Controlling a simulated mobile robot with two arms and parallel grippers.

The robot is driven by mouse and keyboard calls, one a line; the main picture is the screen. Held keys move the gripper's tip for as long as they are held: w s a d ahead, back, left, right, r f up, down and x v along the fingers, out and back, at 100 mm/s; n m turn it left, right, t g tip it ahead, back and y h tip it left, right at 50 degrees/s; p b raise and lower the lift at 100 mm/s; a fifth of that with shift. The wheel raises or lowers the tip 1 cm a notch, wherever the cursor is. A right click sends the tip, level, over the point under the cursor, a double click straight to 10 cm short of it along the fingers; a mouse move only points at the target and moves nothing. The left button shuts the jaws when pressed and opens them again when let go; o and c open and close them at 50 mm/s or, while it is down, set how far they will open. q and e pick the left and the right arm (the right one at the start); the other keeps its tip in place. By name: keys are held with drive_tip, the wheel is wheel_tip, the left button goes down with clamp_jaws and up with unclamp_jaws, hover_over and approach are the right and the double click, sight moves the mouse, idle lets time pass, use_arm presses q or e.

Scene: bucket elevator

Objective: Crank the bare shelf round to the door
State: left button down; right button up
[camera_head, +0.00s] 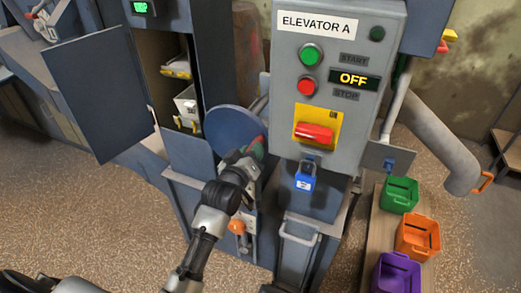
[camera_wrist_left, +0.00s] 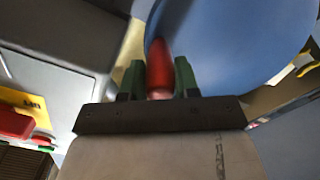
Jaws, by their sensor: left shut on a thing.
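My left gripper (camera_head: 252,152) is shut on the red crank handle (camera_wrist_left: 161,66) at the rim of the blue crank disc (camera_head: 230,130). In the left wrist view the green fingers of my gripper (camera_wrist_left: 160,82) stand on both sides of the handle, in front of the disc (camera_wrist_left: 235,45). The door (camera_head: 98,85) of the elevator cabinet is swung open to the left. Inside the opening are a tray with yellow contents (camera_head: 176,68) and a whitish bin (camera_head: 187,103) below it. I cannot make out a bare shelf. My right gripper is not in view.
The control box (camera_head: 335,75) marked ELEVATOR A reads OFF. A red switch (camera_head: 314,132) sits on it, with a blue padlock (camera_head: 305,178) hanging below. Green (camera_head: 399,195), orange (camera_head: 417,238) and purple (camera_head: 397,274) bins stand on a bench at the right.

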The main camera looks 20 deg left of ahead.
use_arm(q)
drive_tip(key=a+r+n+p, duration=0.6)
drive_tip(key=a+n+p, duration=0.2)
drive_tip(key=n, duration=0.5)
drive_tip(key=shift+w+a, duration=0.15)
drive_tip(key=shift+a, duration=0.2)
drive_tip(key=shift+r, duration=0.1)
drive_tip(key=c, duration=1.1)
unclamp_jaws()
drive_tip(key=shift+o, duration=1.4)
